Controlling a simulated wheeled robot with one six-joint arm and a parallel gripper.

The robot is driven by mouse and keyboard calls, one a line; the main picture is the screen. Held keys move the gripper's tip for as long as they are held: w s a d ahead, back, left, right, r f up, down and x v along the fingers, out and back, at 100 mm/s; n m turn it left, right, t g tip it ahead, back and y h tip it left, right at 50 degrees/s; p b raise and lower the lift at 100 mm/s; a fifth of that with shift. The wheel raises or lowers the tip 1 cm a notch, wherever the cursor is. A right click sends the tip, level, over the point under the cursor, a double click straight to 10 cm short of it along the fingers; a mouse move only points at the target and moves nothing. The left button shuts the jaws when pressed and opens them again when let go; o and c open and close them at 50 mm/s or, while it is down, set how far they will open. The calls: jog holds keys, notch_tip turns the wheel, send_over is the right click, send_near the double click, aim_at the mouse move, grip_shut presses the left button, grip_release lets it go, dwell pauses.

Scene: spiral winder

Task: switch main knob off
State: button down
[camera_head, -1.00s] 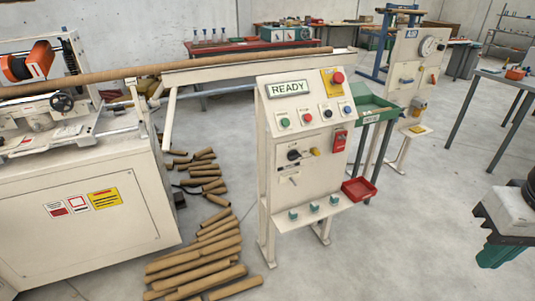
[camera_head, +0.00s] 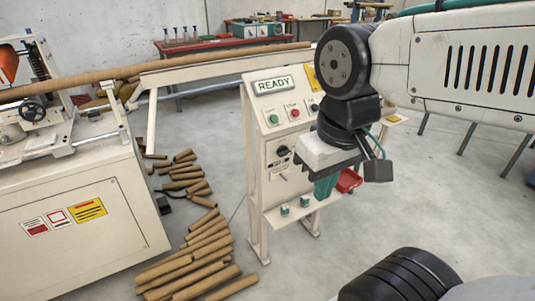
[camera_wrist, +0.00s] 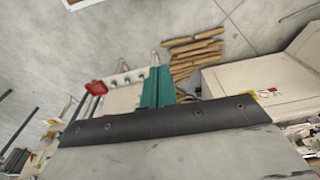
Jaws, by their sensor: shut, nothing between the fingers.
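My gripper (camera_head: 325,188) has teal fingers, is shut and empty, and points down in front of the panel's right side. It hides the right part of the panel. In the wrist view the teal fingers (camera_wrist: 158,88) show against the panel's lower shelf (camera_wrist: 124,97); the knob cannot be made out there.
Cardboard tubes (camera_head: 195,265) lie on the floor left of the panel. The winder machine (camera_head: 75,210) stands at the left, with a long tube (camera_head: 170,69) running above. A red tray (camera_head: 348,181) sits beside the shelf. A red bench (camera_head: 210,46) is behind.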

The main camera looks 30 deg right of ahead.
jog(key=w+d+f+t+h, duration=0.1)
jog(key=w+d+f+t, duration=0.15)
jog(key=w+d, duration=0.45)
jog(key=w+d+f+t+h, duration=0.1)
jog(key=w+d+f+t, duration=0.2)
jog(key=w, duration=0.8)
jog(key=w+d+f+t+h, duration=0.1)
jog(key=w+d+f, duration=0.35)
jog(key=w, duration=0.55)
jog(key=w+d+f+t+y, duration=0.1)
jog(key=w+d+f+t, duration=0.2)
jog(key=f, duration=0.3)
jog(key=w+d+f+t+y, duration=0.2)
jog(key=w+d+f+t, duration=0.1)
jog(key=d+f+t, duration=0.1)
jog(key=shift+w+d+f+y, duration=0.3)
jog(key=shift+w+d+f, duration=0.15)
jog(key=shift+f, duration=0.5)
